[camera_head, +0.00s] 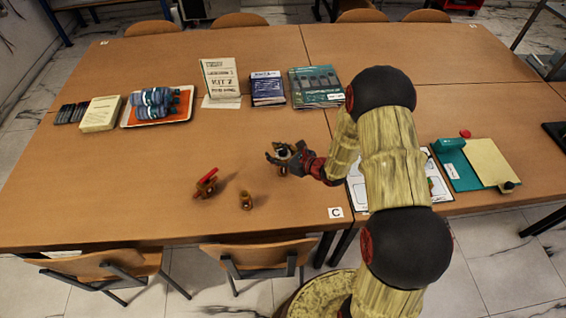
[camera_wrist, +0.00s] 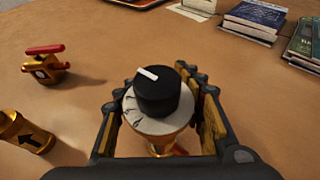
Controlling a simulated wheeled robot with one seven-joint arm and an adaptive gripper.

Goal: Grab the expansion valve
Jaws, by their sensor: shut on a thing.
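The expansion valve (camera_wrist: 163,92) has a black knob with a white pointer mark, a white marked dial and a brass body below. In the wrist view it stands between the fingers of my gripper (camera_wrist: 157,103), which is shut on it. The lower body is partly hidden. In the head view my gripper (camera_head: 282,153) is low over the middle of the table, and the valve is mostly hidden by it. I cannot tell whether the valve touches the table.
A teal clipboard (camera_head: 462,172) lies at right.

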